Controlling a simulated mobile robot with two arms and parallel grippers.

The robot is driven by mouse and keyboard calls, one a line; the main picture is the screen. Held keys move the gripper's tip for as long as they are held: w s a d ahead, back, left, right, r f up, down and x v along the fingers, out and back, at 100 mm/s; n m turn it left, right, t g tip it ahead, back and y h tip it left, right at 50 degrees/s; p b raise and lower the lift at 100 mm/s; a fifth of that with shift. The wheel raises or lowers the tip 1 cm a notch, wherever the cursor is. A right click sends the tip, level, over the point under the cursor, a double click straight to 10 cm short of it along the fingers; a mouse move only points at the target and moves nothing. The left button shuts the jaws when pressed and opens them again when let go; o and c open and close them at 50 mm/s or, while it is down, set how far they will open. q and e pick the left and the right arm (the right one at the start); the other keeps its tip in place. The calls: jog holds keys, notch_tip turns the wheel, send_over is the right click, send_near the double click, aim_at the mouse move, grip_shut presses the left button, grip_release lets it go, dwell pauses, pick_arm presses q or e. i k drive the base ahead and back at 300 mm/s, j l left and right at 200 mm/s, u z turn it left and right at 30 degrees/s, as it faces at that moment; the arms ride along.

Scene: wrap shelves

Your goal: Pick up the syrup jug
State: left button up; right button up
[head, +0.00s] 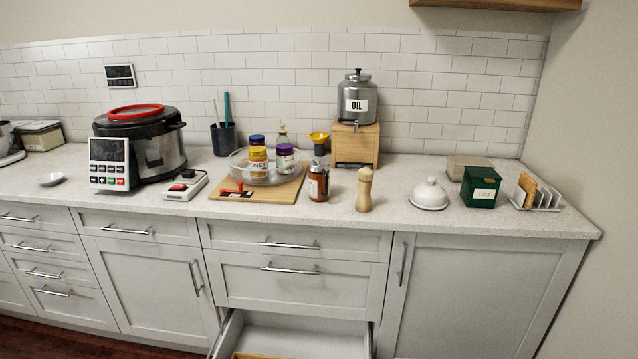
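A small brown jug with a grey top and a pale label (318,185) stands upright on the counter, just right of the wooden board. It looks like the syrup jug, but its label is too small to read. A wooden pepper mill (364,190) stands to its right with a small gap. Neither of my grippers is in the head view.
An open drawer (290,335) juts out below. Counter in front is clear.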

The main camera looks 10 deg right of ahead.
aim_at(318, 177)
jog(key=i+z, duration=0.2)
jog(key=z, duration=0.3)
jog(key=i+j+z, duration=0.15)
jog(key=z, duration=0.3)
jog(key=i+j+z, duration=0.2)
jog(key=z, duration=0.3)
jog(key=i, duration=0.05)
